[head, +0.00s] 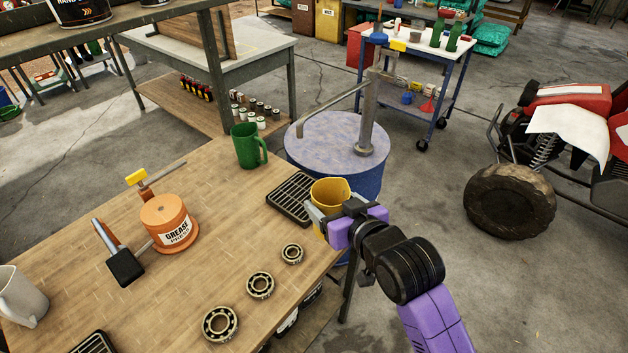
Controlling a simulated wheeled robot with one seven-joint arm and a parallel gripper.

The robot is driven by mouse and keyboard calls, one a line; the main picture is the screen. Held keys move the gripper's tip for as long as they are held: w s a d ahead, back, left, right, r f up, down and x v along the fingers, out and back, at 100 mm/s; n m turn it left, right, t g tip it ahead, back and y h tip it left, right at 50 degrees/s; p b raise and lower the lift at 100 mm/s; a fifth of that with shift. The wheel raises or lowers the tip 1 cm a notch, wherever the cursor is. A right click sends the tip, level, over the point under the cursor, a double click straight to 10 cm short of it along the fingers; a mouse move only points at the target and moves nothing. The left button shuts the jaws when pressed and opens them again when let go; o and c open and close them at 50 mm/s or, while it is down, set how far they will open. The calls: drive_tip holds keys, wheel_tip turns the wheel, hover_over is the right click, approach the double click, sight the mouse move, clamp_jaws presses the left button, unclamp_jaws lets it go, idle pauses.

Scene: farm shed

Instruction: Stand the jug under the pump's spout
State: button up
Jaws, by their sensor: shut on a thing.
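A yellow jug (331,191) is held upright at the right edge of the workbench, beside a black slatted grate (289,199). My gripper (328,214) is shut on the jug from the near side and hides its lower part. I cannot tell whether the jug's base touches anything. The grey pump (367,120) stands on a blue drum (316,150) behind the bench. Its long spout (334,108) reaches left and bends down at the tip, farther back and left of the jug.
A green mug (247,146) stands left of the grate, near the bench's far edge. An orange grease tin (168,222), several bearings (260,285) and a pale mug (20,297) are on the workbench (190,300). A shelf post (217,75) rises at the back.

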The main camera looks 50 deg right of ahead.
drive_tip(key=w+r+p+x, duration=0.1)
drive_tip(key=r+p+x, duration=0.1)
drive_tip(key=x, duration=1.4)
drive_tip(key=shift+d+r+p, duration=0.25)
drive_tip(key=shift+r+p, duration=0.15)
drive_tip(key=shift+p, duration=0.35)
drive_tip(key=shift+w, duration=0.1)
drive_tip(key=shift+f, duration=0.2)
drive_tip(key=o, duration=1.4)
drive_tip(key=shift+r, duration=0.1)
